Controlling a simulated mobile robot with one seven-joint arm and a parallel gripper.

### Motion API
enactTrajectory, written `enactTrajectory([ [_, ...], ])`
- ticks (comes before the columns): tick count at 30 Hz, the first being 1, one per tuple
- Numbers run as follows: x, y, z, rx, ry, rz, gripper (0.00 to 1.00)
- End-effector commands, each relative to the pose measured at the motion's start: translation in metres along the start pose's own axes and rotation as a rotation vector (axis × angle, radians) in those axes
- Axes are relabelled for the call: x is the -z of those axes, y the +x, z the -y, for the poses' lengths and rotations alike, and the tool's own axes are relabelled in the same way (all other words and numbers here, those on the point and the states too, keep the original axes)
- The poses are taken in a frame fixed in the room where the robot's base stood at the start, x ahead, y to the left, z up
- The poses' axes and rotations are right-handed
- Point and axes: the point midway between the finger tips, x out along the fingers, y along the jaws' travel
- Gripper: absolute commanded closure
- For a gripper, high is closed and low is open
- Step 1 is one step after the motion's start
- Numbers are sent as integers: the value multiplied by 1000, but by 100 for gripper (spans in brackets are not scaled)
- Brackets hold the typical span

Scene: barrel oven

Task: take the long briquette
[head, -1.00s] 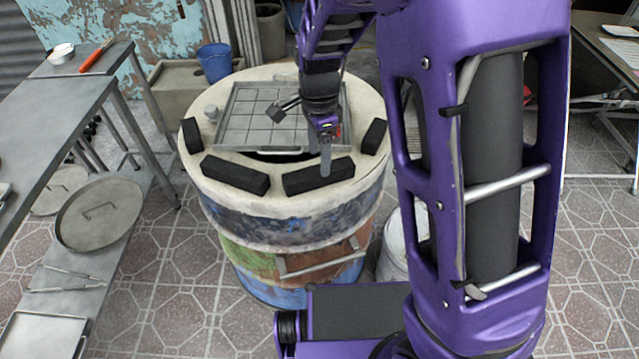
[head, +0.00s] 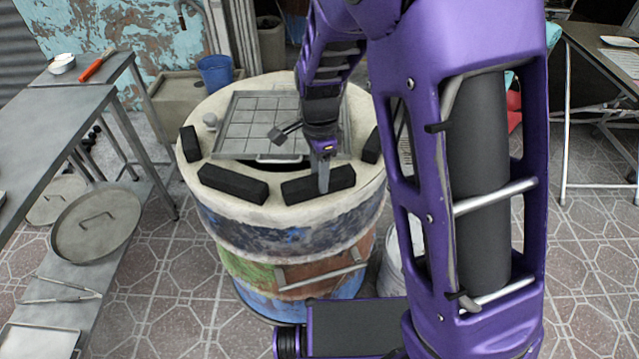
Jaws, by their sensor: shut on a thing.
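A long black briquette (head: 298,191) lies on the front right of the barrel oven's pale top rim (head: 279,207). My gripper (head: 323,184) points down at it, with a grey finger across its front face right of its middle. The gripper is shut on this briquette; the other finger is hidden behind. The briquette still appears to rest on the rim, and I see no clear gap beneath it. A similar long briquette (head: 233,184) lies at the front left. Shorter-looking briquettes stand at the left (head: 190,144) and right (head: 371,146) of the rim.
A blue bucket (head: 214,72) is behind.

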Motion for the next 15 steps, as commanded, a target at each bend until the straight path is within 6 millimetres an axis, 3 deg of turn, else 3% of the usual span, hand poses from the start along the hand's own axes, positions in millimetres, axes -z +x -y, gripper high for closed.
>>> enactTrajectory([
  [10,0,-2,0,1,0,0,88],
  [15,0,-15,0,2,0,0,88],
])
